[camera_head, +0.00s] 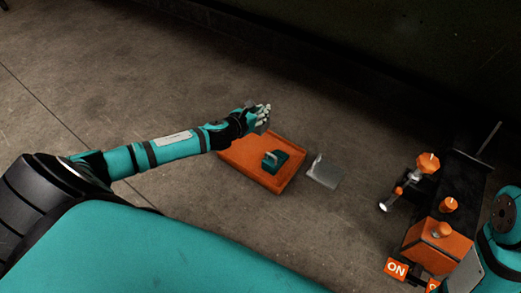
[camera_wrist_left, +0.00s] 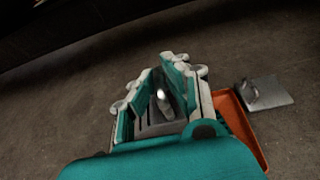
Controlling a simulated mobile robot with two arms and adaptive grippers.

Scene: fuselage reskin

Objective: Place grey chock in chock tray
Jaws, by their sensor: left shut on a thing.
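My left gripper (camera_head: 263,112) is above the far edge of the orange chock tray (camera_head: 236,152) in the head view. In the left wrist view my left gripper (camera_wrist_left: 166,95) is shut on the grey chock (camera_wrist_left: 158,126), whose shiny metal handle shows between the fingers. In the head view the held chock is mostly hidden by the hand. The tray's orange rim also shows in the left wrist view (camera_wrist_left: 252,143), to the right of the gripper. A teal chock (camera_head: 279,163) with a handle sits in the tray. My right gripper is out of view.
A light grey plate-like piece with a handle (camera_head: 323,172) lies on the floor just right of the tray. The floor left of the tray is clear.

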